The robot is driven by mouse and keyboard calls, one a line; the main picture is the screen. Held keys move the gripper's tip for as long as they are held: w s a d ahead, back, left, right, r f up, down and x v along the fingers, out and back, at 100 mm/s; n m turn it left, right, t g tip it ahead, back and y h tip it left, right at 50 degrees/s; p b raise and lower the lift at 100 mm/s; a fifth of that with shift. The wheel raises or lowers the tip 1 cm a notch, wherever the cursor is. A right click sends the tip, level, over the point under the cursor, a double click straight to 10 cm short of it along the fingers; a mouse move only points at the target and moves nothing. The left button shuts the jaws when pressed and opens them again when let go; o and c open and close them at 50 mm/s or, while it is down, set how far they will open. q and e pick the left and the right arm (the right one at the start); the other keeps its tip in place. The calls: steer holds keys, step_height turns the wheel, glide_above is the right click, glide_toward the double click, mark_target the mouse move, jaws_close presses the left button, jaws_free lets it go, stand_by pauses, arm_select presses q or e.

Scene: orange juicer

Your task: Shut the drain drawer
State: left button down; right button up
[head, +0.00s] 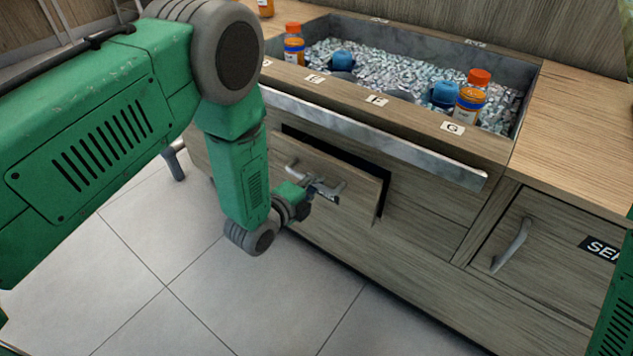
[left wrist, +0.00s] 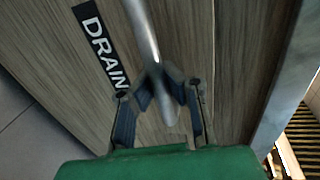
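The drain drawer (head: 345,205) has a wood-grain front that stands out from the cabinet, with a dark gap along its top and right side. Its curved metal handle (head: 294,168) is partly hidden by my left gripper (head: 322,188). In the left wrist view, the black DRAIN label (left wrist: 100,47) is beside the metal handle (left wrist: 142,30). There my left gripper (left wrist: 160,80) has its fingertips drawn in around the handle's near end, one on each side, and looks shut on it. My right gripper is out of view.
Above the drawer, a metal rail (head: 375,138) runs along the counter front. The ice-filled bin (head: 400,65) holds orange-capped bottles (head: 471,95) and blue-topped items (head: 445,94). Another handled door (head: 540,245) is at right. The tiled floor (head: 230,300) in front is clear.

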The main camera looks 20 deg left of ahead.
arm_select(q)
steer(key=shift+w+a+r, duration=0.1)
steer(key=shift+w+a, duration=0.1)
steer(key=shift+a, duration=0.3)
steer(key=c, duration=2)
jaws_free()
steer(key=shift+w+a, duration=0.2)
steer(key=shift+w, duration=0.15)
steer(key=o, duration=0.4)
steer(key=shift+w+f, duration=0.1)
steer(key=shift+f, duration=0.25)
steer(key=shift+o, duration=0.2)
steer(key=v, duration=1.2)
steer(key=shift+d+r, duration=0.25)
steer(key=shift+d, duration=0.05)
